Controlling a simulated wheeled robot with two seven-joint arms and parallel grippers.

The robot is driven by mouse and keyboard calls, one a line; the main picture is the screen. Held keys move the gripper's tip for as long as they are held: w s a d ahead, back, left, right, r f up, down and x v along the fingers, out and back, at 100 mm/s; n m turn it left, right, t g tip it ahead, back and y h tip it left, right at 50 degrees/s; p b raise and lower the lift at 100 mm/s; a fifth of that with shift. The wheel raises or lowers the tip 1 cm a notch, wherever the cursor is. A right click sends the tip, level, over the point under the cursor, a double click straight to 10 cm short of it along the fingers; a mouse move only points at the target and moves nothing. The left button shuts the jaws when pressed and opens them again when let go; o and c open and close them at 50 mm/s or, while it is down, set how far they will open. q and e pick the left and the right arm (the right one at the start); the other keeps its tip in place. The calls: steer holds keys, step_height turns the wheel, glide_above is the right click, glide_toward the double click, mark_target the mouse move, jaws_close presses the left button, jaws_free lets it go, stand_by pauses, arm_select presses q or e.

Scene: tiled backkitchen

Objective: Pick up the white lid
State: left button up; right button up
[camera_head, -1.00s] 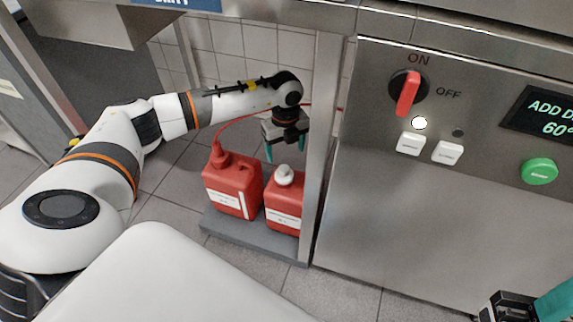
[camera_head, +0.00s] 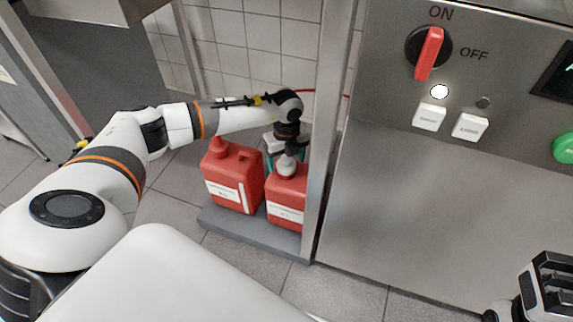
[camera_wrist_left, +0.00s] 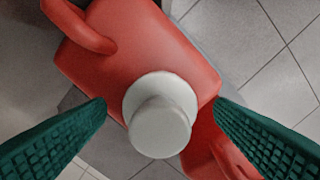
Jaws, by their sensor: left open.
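The white lid (camera_head: 287,165) sits on the neck of the right-hand red canister (camera_head: 287,192). In the left wrist view the white lid (camera_wrist_left: 160,120) lies in the lower middle, seen from above, on the red canister top (camera_wrist_left: 140,45). My left gripper (camera_head: 282,148) is just above and behind the lid in the head view. In the left wrist view its green ribbed fingers (camera_wrist_left: 161,104) are open, one on each side of the lid, with gaps between. My right gripper (camera_head: 545,285) is partly seen at the lower right edge; its fingers are unclear.
A second red canister (camera_head: 232,178) stands close on the left. Both are on a low grey platform (camera_head: 240,226). A metal post (camera_head: 325,130) stands just right of my left gripper, beside the steel machine with its red switch (camera_head: 428,54). Tiled floor is free in front.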

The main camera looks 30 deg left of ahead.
arm_select(q)
steer(key=c, duration=1.1)
steer(key=shift+o, duration=0.2)
